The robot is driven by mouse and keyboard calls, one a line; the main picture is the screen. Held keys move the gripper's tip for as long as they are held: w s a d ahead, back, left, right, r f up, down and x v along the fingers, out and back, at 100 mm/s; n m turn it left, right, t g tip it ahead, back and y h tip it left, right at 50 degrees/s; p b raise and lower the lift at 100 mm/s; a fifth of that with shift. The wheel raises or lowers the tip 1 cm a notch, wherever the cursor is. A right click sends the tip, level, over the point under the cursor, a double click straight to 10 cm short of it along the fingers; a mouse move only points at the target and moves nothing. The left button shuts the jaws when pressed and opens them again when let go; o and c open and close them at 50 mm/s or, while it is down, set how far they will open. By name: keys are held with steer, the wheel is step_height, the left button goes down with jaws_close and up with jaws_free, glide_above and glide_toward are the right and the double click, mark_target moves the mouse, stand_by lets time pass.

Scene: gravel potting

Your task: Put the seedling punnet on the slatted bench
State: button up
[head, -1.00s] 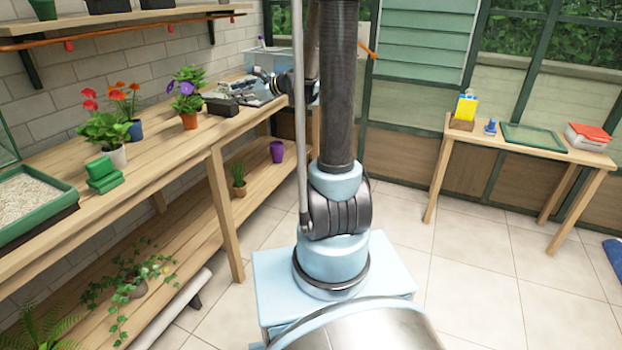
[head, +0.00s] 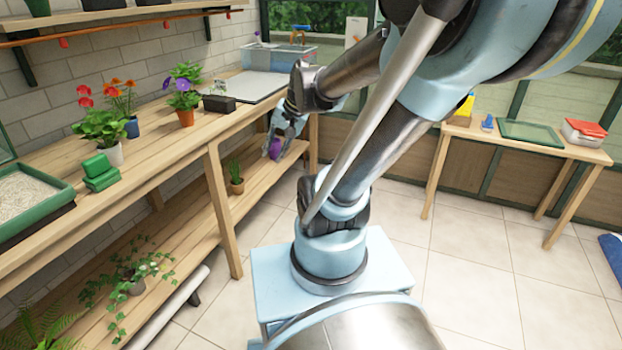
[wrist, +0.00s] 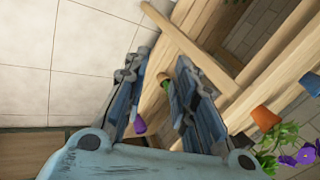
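A small dark tray with thin sprouts, which looks like the seedling punnet (head: 219,104), stands on the long wooden bench (head: 150,135) at the left, beside a grey board. The bench has a plank-like top and a lower shelf; I cannot tell if it is the slatted bench. My gripper (head: 280,143) is beyond the bench's front edge, right of the punnet and apart from it. In the wrist view, my gripper (wrist: 158,75) has its fingers apart with nothing held. The punnet does not show there.
Flower pots (head: 186,117), green blocks (head: 100,175) and a gravel tray (head: 30,205) occupy the bench. A clear tub (head: 275,57) stands at its far end. A purple pot (wrist: 140,126) is on the lower shelf. A small table (head: 470,140) stands right.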

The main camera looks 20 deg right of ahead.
steer(key=s+d+f+n+g+h, duration=0.1)
steer(key=s+d+f+n+h, duration=0.3)
steer(key=s+d, duration=0.4)
steer(key=shift+s+d+f+n, duration=0.25)
steer(key=shift+s+f+n, duration=0.35)
steer(key=shift+s, duration=0.6)
steer(key=shift+w+a+f, duration=0.1)
steer(key=shift+w+f, duration=0.15)
steer(key=shift+w, duration=0.25)
steer(key=shift+a, duration=0.1)
